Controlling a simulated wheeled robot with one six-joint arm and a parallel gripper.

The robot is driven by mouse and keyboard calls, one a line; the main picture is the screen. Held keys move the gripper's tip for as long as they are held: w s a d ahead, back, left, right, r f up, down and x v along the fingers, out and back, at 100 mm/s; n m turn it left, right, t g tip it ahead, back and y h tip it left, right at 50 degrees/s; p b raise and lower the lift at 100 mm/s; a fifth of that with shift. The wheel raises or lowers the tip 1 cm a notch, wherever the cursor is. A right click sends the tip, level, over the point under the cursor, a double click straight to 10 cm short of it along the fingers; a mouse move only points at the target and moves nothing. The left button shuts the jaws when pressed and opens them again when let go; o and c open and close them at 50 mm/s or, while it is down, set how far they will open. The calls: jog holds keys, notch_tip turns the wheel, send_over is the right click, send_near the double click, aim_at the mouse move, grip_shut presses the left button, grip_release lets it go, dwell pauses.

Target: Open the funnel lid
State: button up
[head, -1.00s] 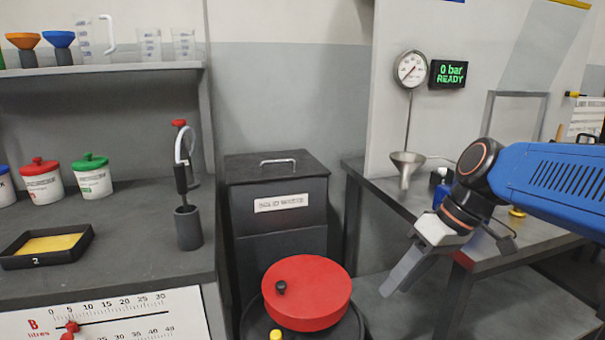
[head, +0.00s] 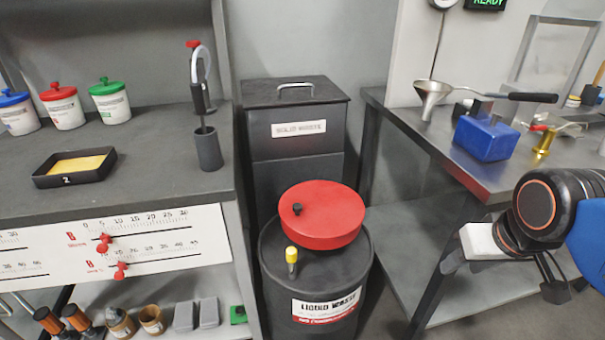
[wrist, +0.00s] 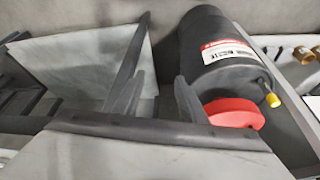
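The red round lid (head: 322,217) with a small black knob (head: 297,209) lies closed over the top of the black liquid waste drum (head: 325,285). The funnel under it is hidden. In the wrist view the red lid (wrist: 234,112) and the drum (wrist: 222,60) show right of the fingers. My gripper (head: 455,258) is right of the drum in the head view, apart from the lid. The wrist view shows my gripper (wrist: 155,95) open, with two grey fingers spread and nothing between them.
A yellow-capped stub (head: 291,258) stands on the drum's front rim. The solid waste bin (head: 298,155) is behind the drum. A dark bench (head: 130,205) flanks it on the left, and a table with a blue box (head: 486,138) on the right.

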jog(key=w+a+r+n+g, duration=0.1)
jog(key=w+a+r+n, duration=0.1)
jog(key=w+a+r, duration=0.45)
notch_tip(320, 180, up, 9)
jog(key=n+g, duration=0.4)
jog(key=n, duration=0.1)
send_over(297, 206)
notch_tip(297, 206, down, 17)
jog(key=shift+w+f, duration=0.1)
jog(key=shift+f, duration=0.05)
jog(key=shift+c, duration=0.3)
grip_shut()
